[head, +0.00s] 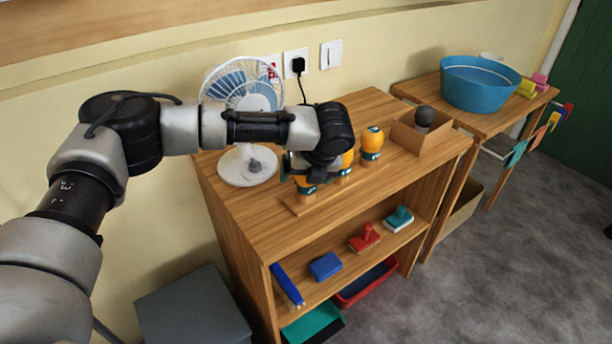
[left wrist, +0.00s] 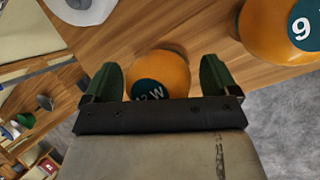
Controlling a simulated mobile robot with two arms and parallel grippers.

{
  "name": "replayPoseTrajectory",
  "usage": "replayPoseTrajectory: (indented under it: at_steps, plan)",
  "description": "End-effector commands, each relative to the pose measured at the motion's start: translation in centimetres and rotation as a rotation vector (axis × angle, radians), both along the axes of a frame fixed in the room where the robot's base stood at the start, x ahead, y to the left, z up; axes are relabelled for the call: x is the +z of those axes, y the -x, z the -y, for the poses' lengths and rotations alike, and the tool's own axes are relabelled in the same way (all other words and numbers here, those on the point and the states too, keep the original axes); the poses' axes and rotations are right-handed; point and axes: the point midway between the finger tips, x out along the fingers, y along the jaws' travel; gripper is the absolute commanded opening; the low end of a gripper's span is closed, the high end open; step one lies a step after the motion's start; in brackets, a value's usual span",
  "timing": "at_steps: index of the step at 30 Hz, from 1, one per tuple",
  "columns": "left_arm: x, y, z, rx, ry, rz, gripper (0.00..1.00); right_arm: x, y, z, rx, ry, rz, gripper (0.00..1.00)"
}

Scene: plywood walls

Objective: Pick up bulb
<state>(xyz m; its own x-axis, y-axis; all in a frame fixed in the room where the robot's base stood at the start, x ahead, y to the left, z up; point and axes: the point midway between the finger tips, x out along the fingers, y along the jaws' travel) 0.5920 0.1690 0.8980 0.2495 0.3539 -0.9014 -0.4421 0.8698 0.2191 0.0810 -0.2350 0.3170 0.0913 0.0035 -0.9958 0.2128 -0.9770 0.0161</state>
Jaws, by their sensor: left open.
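Orange bulbs with dark teal labels stand in a row on the wooden cabinet top. The rightmost bulb (head: 372,138) stands clear; a middle bulb (head: 347,160) and a front-left bulb (head: 305,186) are partly hidden by my left gripper (head: 302,166). In the left wrist view, my left gripper (left wrist: 160,68) is open, with one green finger on each side of an orange bulb (left wrist: 160,70) marked "12 W". Gaps show between this bulb and both fingers. My right gripper is not in view.
A white fan (head: 243,110) stands left of the bulbs. An open cardboard box (head: 412,138) with a dark round object (head: 425,115) is to the right. A blue basin (head: 478,85) sits on the farther table. Brushes, including a red one (head: 365,239), lie on the shelf below.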

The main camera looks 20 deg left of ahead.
Motion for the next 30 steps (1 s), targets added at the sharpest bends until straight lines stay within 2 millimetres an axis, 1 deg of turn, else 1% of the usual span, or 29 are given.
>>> replayPoseTrajectory:
  at_steps: [2,5,12,13,23,26,29,30]
  plan:
    - [0.0,0.0,0.0,0.000,0.000,0.000,0.88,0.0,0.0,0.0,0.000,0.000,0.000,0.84]
    - [0.0,0.0,0.0,0.000,0.000,0.000,0.75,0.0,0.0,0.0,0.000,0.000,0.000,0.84]
    - [0.1,0.0,0.0,0.000,0.000,0.000,0.38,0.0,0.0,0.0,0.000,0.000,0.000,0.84]
    - [0.1,0.0,0.0,0.000,0.000,0.000,0.35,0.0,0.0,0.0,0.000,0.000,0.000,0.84]
    - [0.4,0.0,0.0,0.001,0.000,0.000,0.34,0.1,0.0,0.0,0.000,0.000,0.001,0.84]
    - [1.2,0.0,0.0,0.000,0.001,0.002,0.34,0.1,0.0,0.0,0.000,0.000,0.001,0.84]
    - [2.5,0.0,0.0,0.001,0.001,0.002,0.34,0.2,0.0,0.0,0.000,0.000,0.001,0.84]
    - [3.2,0.0,0.1,0.001,0.002,0.002,0.34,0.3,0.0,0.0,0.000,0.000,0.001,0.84]
